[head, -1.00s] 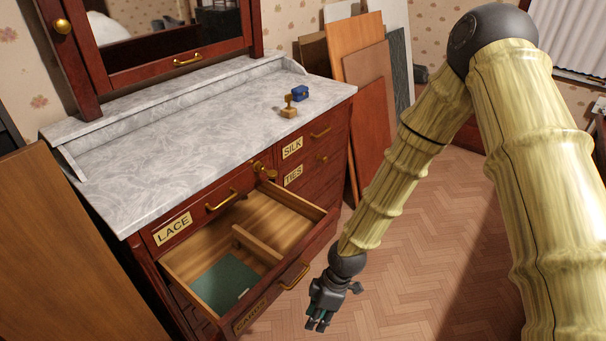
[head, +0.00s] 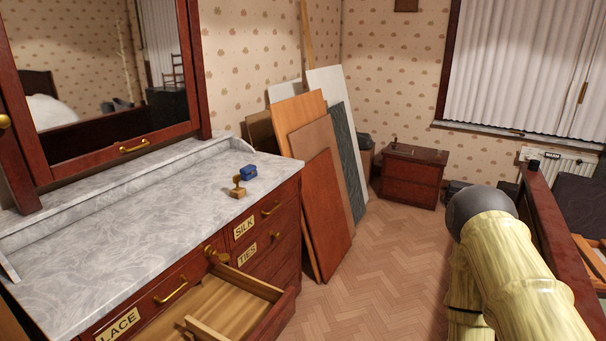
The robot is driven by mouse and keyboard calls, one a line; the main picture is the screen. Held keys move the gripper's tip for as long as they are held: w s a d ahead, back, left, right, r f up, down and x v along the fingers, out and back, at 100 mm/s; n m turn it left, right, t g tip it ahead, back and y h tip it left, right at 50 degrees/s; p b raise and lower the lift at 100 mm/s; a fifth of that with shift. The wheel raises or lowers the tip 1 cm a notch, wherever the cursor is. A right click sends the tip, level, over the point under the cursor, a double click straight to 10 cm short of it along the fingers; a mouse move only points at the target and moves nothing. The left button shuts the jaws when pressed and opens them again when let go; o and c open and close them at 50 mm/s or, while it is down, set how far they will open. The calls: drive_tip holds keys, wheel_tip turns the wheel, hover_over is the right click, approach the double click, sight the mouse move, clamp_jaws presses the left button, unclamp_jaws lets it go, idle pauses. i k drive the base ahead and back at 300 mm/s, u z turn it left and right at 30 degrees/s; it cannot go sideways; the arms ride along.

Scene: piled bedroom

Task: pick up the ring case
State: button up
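A small blue box (head: 248,172), which looks like the ring case, sits on the marble top of the dresser (head: 130,225), near its right end. It looks closed. A small tan and brass-coloured object (head: 238,187) stands just in front of it and to the left, close to it or touching; I cannot tell which. My gripper is out of the picture. Only the upper part of my arm shows at the lower right, well away from the box.
An open drawer (head: 205,329) with a wooden divider juts from the dresser's front. Several boards (head: 325,205) lean against the wall right of the dresser. A low dark red chest (head: 412,178) stands in the back corner. Parquet floor (head: 365,290) between is clear.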

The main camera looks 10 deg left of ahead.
sight(249, 172)
drive_tip(key=z, duration=0.65)
drive_tip(key=i, duration=2.75)
drive_tip(key=u, duration=2.85)
